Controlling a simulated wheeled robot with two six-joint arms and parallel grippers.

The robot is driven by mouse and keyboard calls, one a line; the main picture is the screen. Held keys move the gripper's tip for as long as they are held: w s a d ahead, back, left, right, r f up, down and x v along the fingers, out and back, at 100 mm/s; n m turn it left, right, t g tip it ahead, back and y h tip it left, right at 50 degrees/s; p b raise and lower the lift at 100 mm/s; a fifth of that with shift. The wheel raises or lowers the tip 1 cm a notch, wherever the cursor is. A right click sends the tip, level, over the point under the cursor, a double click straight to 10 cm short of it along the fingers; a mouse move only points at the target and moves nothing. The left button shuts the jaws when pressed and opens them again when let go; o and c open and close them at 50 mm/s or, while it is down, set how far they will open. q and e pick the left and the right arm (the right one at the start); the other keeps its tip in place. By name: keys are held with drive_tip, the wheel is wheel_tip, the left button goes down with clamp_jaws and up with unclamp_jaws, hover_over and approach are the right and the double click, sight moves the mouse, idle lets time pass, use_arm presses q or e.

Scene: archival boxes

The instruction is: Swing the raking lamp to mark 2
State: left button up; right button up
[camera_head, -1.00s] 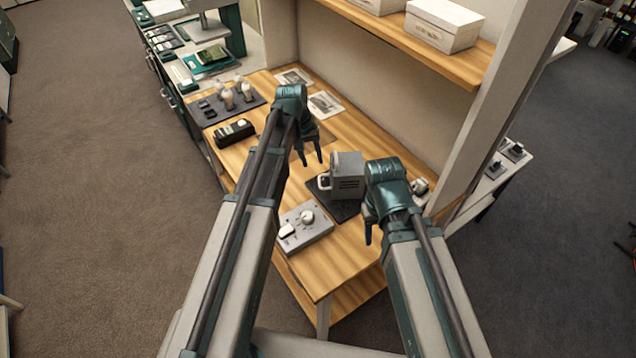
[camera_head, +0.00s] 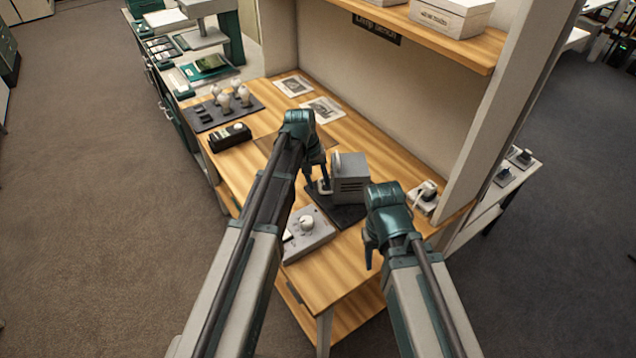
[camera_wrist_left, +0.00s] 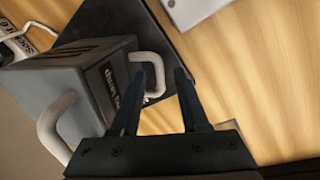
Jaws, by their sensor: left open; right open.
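The raking lamp (camera_head: 350,178) is a grey box with vents and a pale handle (camera_head: 324,187), on a dark plate on the wooden bench. In the left wrist view the lamp (camera_wrist_left: 75,95) has a partly readable label and the handle (camera_wrist_left: 155,72) curves out towards my fingers. My left gripper (camera_head: 316,178) is open at the handle; in the wrist view its fingers (camera_wrist_left: 160,78) stand on either side of the handle's end, with no clear grip. My right gripper (camera_head: 371,255) is open and empty, in front of and right of the lamp. I cannot make out mark 2.
A grey control box (camera_head: 308,238) with a knob sits in front of the lamp, partly behind my left arm. A white socket-like unit (camera_head: 424,197) is at the right. A black device (camera_head: 229,137) and a dark tray (camera_head: 210,118) are at the left. A shelf (camera_head: 450,45) overhangs the back.

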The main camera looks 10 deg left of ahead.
use_arm(q)
clamp_jaws()
idle(1.3)
